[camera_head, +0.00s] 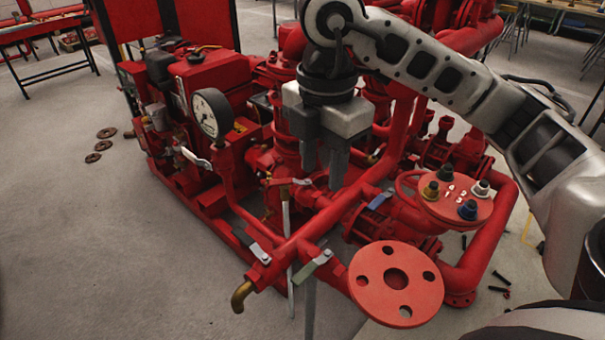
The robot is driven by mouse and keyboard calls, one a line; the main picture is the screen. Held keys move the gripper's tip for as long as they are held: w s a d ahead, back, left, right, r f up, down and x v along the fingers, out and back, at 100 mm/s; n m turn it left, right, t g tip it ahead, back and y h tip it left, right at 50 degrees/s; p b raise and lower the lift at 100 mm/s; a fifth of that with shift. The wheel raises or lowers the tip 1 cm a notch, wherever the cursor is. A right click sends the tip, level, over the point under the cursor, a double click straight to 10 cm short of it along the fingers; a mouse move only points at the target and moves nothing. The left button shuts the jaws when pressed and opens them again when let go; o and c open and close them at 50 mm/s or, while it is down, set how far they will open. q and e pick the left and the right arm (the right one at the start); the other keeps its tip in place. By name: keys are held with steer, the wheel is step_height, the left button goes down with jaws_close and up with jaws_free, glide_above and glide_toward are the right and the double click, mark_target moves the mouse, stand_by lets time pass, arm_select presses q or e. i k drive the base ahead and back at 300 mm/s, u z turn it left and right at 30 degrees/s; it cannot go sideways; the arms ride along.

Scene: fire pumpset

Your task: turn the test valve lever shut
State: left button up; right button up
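A red fire pumpset fills the middle. Several small valve levers show on it: a pale grey lever (259,253) above the brass spout (241,296), a grey-green lever (314,265) just right of it, a blue lever (380,200) further right, and a whitish lever (196,158) by the gauge. No label shows which is the test valve. My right gripper (323,175) hangs fingers down above the red pipes, apart from the levers near the spout. A narrow gap shows between its fingers, with nothing seen held. My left gripper is out of view.
A round pressure gauge (211,114) stands left of the gripper. A red flange (396,284) juts out at the front, and a plate with coloured knobs (455,197) is at right. The floor at left is mostly clear, with a few rusty discs (98,146).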

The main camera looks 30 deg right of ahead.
mark_target(289, 180)
steer(key=z, duration=2.25)
steer(key=k, duration=1.15)
steer(key=u, duration=1.4)
steer(key=i, duration=1.65)
